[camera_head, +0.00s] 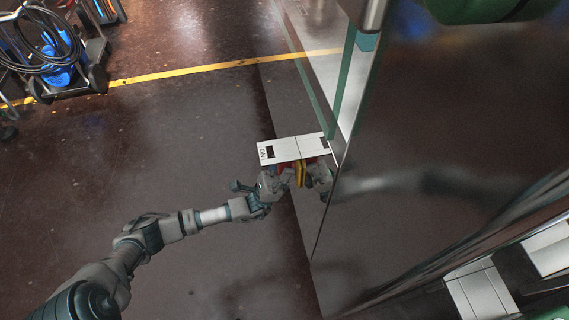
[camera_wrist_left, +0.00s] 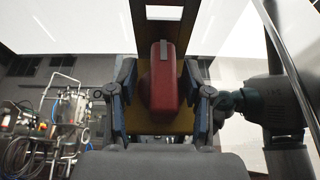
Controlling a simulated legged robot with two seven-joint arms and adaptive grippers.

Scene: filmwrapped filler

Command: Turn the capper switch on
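The capper switch has a red knob (camera_wrist_left: 163,78) on a yellow plate (camera_wrist_left: 183,118), seen in the left wrist view. In the head view its yellow part (camera_head: 301,174) shows just below a white label plate (camera_head: 284,150), with red beside it. Lettering on the label's left end reads like "ON" turned around. My left gripper (camera_head: 296,180) is at the switch. In the left wrist view its two fingers (camera_wrist_left: 163,105) stand on either side of the red knob, with a visible gap on each side. My right gripper is not in view.
A large reflective machine wall (camera_head: 450,130) fills the right side, close to my left gripper, and mirrors an arm. A cart with coiled black hose (camera_head: 45,45) stands at the far left. The brown floor (camera_head: 170,130) between is clear, crossed by a yellow line (camera_head: 200,68).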

